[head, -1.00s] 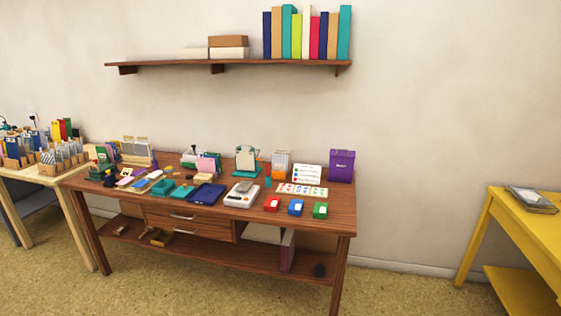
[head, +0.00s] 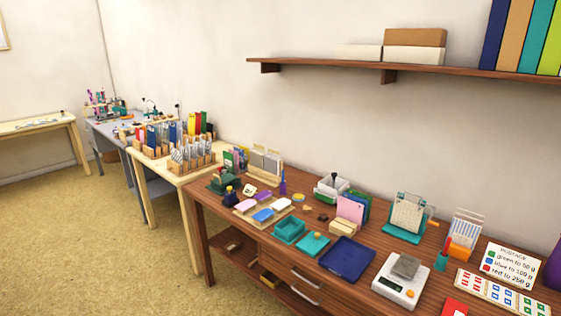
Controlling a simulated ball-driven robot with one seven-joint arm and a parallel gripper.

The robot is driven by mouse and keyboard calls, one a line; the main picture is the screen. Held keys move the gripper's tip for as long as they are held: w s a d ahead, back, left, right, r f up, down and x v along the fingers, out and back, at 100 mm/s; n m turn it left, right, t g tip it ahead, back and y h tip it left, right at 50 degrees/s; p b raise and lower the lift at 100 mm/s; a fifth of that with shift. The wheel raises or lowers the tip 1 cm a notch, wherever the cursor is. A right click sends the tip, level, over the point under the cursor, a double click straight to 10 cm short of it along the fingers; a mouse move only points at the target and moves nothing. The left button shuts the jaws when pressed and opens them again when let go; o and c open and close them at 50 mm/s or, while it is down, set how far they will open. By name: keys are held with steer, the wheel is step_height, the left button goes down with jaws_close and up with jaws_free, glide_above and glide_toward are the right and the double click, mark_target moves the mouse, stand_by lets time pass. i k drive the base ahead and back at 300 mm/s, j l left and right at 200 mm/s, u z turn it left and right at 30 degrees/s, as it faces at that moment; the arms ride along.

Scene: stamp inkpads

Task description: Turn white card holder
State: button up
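A stand with a teal base (head: 400,234) holds upright white cards (head: 408,214) and has a small orange part (head: 432,221) at its right side. It stands toward the back of the brown table, right of centre in the head view. It may be the white card holder, but I cannot tell for sure. A white wire-like rack (head: 468,224) with an orange item (head: 460,246) in front stands to its right. My gripper is not in view.
The brown table (head: 235,222) also carries a white scale (head: 399,284), a blue tray (head: 347,257), a teal box (head: 289,231) and a postage sign (head: 512,264). A pale wood table (head: 170,177) adjoins on the left. Carpet (head: 110,230) in front is clear.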

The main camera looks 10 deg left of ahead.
mark_target(330, 194)
steer(key=i+j+u, duration=0.1)
steer(key=i+u, duration=0.9)
steer(key=i+j+z, duration=0.3)
steer(key=i, duration=0.4)
steer(key=i+j+z, duration=0.3)
steer(key=i+j, duration=0.25)
steer(key=i, duration=0.1)
